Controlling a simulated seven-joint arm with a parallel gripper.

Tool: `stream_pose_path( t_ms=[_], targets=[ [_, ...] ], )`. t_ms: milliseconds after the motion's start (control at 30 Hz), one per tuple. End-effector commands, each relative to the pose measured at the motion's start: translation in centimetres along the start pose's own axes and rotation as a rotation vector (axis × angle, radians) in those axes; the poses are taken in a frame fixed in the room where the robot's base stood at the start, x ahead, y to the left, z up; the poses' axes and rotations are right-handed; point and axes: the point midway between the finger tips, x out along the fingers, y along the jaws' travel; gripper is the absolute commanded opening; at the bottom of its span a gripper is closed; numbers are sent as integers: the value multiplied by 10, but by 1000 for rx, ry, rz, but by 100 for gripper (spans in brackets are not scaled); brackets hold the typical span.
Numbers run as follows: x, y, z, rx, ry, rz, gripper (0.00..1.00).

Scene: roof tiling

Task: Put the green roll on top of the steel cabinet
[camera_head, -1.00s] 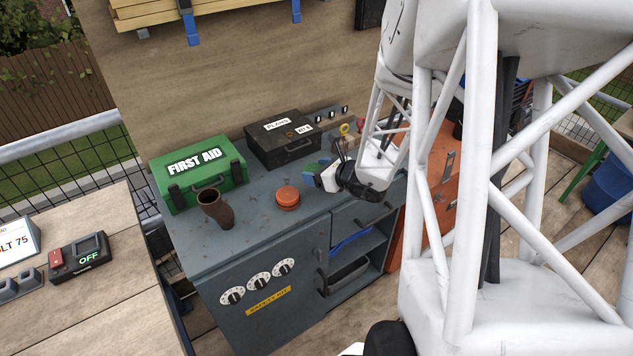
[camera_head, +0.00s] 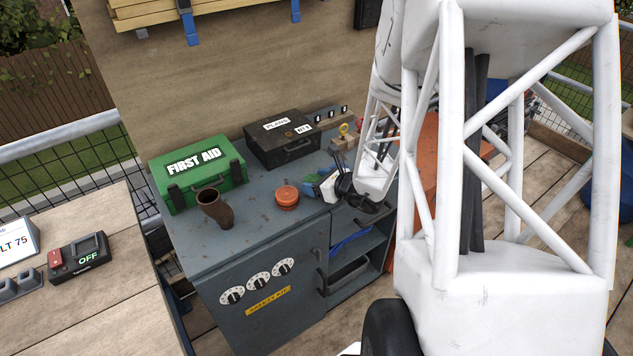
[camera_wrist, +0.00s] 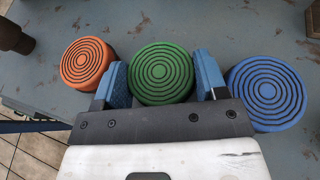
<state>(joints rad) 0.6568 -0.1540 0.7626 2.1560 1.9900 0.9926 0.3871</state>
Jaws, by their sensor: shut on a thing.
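The green roll (camera_wrist: 163,72) is between the two blue fingers of my gripper (camera_wrist: 162,80), which is shut on it. In the head view my gripper (camera_head: 322,187) is at the right part of the steel cabinet's top, to the right of the orange roll (camera_head: 286,198); the green roll is mostly hidden there. The steel cabinet (camera_head: 215,280) is grey-blue with three dials on its front. In the wrist view the orange roll (camera_wrist: 87,64) is left of the green roll and the blue roll (camera_wrist: 266,93) is right. I cannot tell whether the green roll touches the top.
A green first aid box (camera_head: 198,172) and a black case (camera_head: 283,138) stand along the back of the top. A brown pipe piece (camera_head: 216,208) stands near the left front. The cabinet's right side has open shelves (camera_head: 350,260). Bare top lies left of the orange roll.

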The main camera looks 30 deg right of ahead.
Motion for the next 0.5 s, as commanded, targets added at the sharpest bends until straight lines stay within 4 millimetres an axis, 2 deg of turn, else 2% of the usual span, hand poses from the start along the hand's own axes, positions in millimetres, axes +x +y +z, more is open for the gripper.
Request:
stream_pose_path(
  t_ms=[33, 67, 133, 500],
  targets=[
    [0, 0, -1, 0, 0, 0, 40],
    [1, 0, -1, 0, 0, 0, 68],
    [0, 0, -1, 0, 0, 0, 77],
    [0, 0, 0, 0, 0, 0, 77]
  ],
)
